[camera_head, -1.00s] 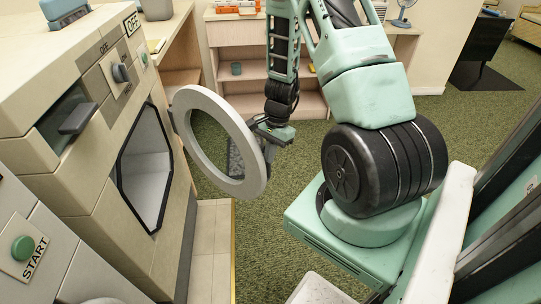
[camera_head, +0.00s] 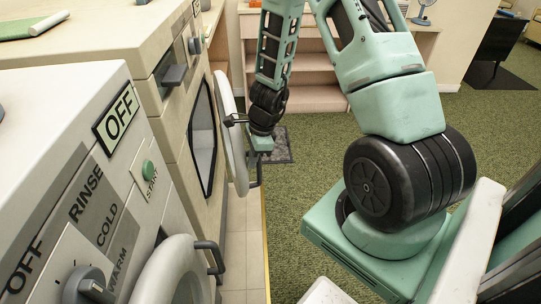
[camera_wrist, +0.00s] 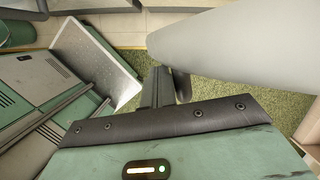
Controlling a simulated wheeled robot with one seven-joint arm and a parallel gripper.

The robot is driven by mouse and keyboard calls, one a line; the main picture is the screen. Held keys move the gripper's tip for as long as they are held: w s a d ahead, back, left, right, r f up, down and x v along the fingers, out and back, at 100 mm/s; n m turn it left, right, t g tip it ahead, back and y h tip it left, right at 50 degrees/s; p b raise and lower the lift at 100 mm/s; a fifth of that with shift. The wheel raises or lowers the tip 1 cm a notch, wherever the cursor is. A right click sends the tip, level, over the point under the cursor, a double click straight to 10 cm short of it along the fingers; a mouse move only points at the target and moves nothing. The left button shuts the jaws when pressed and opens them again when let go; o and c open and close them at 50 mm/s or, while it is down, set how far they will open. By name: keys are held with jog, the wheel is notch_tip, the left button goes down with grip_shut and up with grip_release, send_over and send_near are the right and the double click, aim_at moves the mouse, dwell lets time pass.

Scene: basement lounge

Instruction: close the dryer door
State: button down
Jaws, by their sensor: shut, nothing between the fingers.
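The dryer is the beige machine (camera_head: 172,108) at the left of the head view, with a dark-edged opening (camera_head: 203,137) in its front. Its round pale door (camera_head: 229,135) stands open, swung out from the opening and seen nearly edge-on. My gripper (camera_head: 254,178) is just right of the door, on its outer side, pointing down. In the wrist view the fingers (camera_wrist: 160,88) are together and empty. A large pale curved surface, the door (camera_wrist: 235,45), fills the upper right there, close to the fingers. I cannot tell whether they touch it.
A white washer (camera_head: 75,165) with a knob, lettered panel and round door (camera_head: 175,272) stands in the near left. Its dark handle (camera_head: 212,256) sticks out to the right. Shelves (camera_head: 315,70) stand at the back. Green carpet (camera_head: 400,225) is open on the right.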

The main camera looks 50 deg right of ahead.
jog(key=w+a+m, duration=0.1)
jog(key=w+a, duration=0.1)
jog(key=a, duration=0.3)
jog(key=shift+w+a, duration=0.35)
